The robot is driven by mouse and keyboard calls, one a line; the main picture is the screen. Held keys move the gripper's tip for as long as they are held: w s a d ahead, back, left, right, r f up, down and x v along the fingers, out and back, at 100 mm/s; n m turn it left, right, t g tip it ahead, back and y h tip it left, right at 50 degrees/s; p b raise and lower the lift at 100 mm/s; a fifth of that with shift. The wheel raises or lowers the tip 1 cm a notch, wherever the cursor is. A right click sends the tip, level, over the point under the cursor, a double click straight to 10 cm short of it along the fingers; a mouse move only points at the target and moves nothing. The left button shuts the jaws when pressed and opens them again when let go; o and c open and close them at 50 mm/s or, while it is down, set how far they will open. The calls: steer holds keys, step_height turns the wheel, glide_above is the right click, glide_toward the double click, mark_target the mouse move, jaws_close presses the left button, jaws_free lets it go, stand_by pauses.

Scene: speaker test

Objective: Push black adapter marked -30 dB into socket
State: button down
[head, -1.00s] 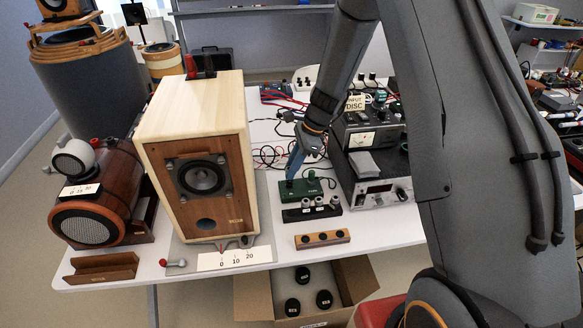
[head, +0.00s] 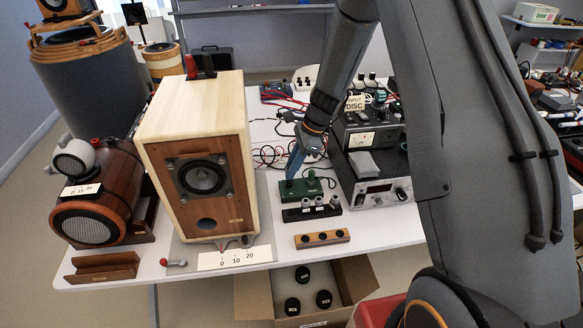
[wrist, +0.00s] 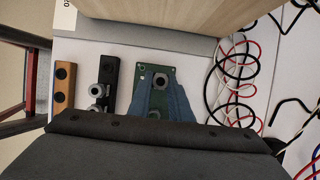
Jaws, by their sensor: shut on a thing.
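The green box (head: 300,195) lies on the white table, to the right of the wooden speaker. My gripper (head: 290,178) points down over the box's left end, its blue fingers closed around a small dark adapter (head: 289,184). In the wrist view my gripper (wrist: 160,82) has its fingertips either side of the adapter's round end (wrist: 158,79), above the green box (wrist: 141,73). I cannot read the adapter's marking or see how deep it sits in the socket, which is hidden beneath it. Another round fitting (head: 312,174) stands on the box's right part.
A black rack (head: 297,215) with several grey adapters lies just in front of the green box. A wooden block with holes (head: 345,234) is nearer the table edge. The speaker (head: 190,118) stands left, instruments (head: 378,190) right. Loose cables (wrist: 232,80) lie behind the box.

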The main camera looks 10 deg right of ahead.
steer(key=shift+f+b, duration=0.45)
steer(key=shift+f, duration=0.45)
steer(key=c, duration=1.5)
jaws_free()
steer(key=shift+c, duration=0.2)
steer(key=shift+r, duration=0.15)
steer(key=shift+r+p, duration=2.6)
steer(key=shift+r, duration=1.05)
